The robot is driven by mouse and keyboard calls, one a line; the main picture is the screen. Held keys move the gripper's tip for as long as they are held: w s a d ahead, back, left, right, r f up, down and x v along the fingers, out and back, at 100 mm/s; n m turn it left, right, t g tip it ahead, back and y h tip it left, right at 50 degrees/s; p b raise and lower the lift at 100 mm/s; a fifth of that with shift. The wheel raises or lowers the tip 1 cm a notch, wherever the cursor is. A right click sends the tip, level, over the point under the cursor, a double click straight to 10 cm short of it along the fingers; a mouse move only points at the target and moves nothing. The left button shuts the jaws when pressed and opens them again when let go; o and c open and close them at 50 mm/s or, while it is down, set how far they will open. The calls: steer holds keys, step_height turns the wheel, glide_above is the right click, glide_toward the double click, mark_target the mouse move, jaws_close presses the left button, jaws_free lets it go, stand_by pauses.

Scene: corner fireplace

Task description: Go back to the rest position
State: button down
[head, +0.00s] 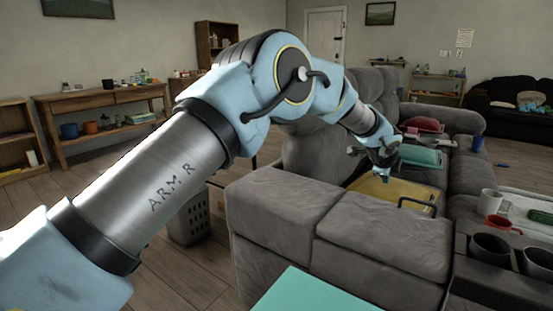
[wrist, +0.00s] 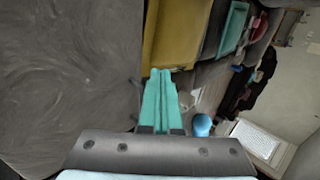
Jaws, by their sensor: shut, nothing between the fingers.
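My arm stretches across the head view from the lower left to the grey sofa. My gripper (head: 388,168) is above the sofa, close to a yellow tray-like thing (head: 400,193) with a dark handle. In the wrist view, the teal fingers (wrist: 161,75) lie together with nothing between them. The yellow thing (wrist: 178,35) appears just beyond the fingertips there. I cannot tell whether they touch it.
The grey sofa (head: 270,205) fills the middle, with a teal item (head: 420,157) and a red item (head: 423,124) on it. A basket (head: 190,222) is on the floor. A wooden table (head: 105,97) lines the left wall.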

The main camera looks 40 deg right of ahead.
steer(key=w+a+r+n+t+y, duration=0.25)
steer(key=w+a+n, duration=0.45)
steer(key=w+a, duration=1.1)
steer(key=w+a+n+y, duration=0.2)
steer(key=w+a+n, duration=0.2)
steer(key=w+a, duration=0.55)
steer(key=w+a+n+y, duration=0.1)
steer(key=w+a+n, duration=0.3)
steer(key=a, duration=1)
steer(key=s+a+n+g+y, duration=0.25)
steer(key=a+n, duration=0.65)
steer(key=a, duration=1.5)
steer(key=s+a+f+n, duration=0.2)
steer(key=s+a+n, duration=0.6)
steer(key=s+a, duration=0.55)
step_height(320, 180, up, 19)
steer(key=w+p, duration=0.2)
steer(key=p, duration=1.6)
steer(key=shift+w+a+g+p, duration=0.15)
steer(key=shift+a+g+p, duration=0.15)
steer(key=shift+a+p, duration=0.15)
